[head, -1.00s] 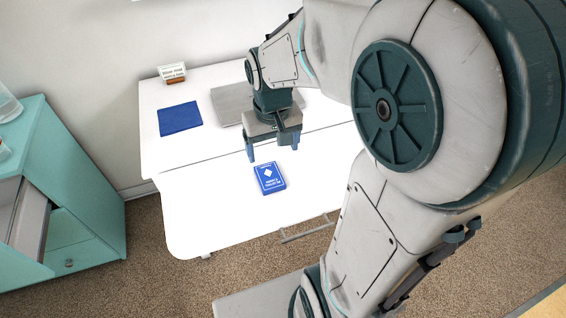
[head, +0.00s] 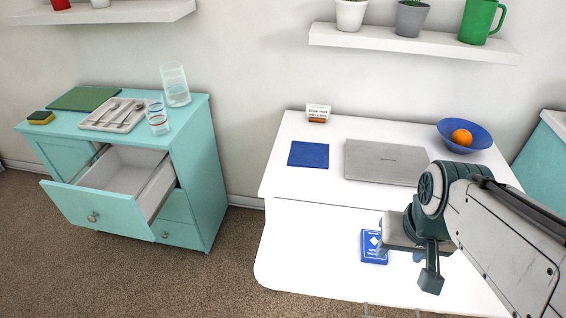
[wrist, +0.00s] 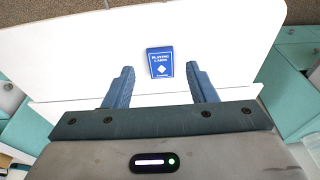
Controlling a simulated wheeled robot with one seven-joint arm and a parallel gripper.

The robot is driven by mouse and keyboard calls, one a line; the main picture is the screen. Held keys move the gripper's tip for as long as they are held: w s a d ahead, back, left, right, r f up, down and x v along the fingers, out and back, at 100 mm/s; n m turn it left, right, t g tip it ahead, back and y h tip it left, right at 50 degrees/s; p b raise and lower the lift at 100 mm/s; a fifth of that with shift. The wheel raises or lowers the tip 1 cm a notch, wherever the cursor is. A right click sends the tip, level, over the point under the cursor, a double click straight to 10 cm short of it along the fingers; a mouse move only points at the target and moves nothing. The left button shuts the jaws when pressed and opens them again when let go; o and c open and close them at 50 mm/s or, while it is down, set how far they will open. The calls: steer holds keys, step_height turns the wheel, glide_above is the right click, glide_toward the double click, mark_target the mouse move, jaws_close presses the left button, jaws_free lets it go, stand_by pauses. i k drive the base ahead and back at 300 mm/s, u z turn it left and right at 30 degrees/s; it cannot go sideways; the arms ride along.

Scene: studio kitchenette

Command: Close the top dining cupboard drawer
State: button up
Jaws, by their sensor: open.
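The teal dining cupboard (head: 206,190) stands at the left in the head view. Its top drawer (head: 105,212) is pulled well out and looks empty inside, with a round knob on its front. The drawer below it (head: 176,233) is shut. My gripper (head: 424,270) is over the white desk at the right, far from the drawer. In the wrist view my gripper (wrist: 160,88) is open, its two blue fingers apart with nothing held between them. A blue playing card box (wrist: 160,62) lies on the desk beyond the fingertips.
A cutlery tray (head: 112,114), glasses (head: 157,117), a green board (head: 85,98) and a sponge (head: 41,117) are on the cupboard top. Carpet floor is clear before the cupboard.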

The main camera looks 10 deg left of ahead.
mark_target(123, 193)
steer(key=k, duration=0.5)
steer(key=u, duration=0.4)
steer(key=i, duration=0.35)
steer(key=u, duration=1.95)
steer(key=i, duration=1)
steer(key=z, duration=0.55)
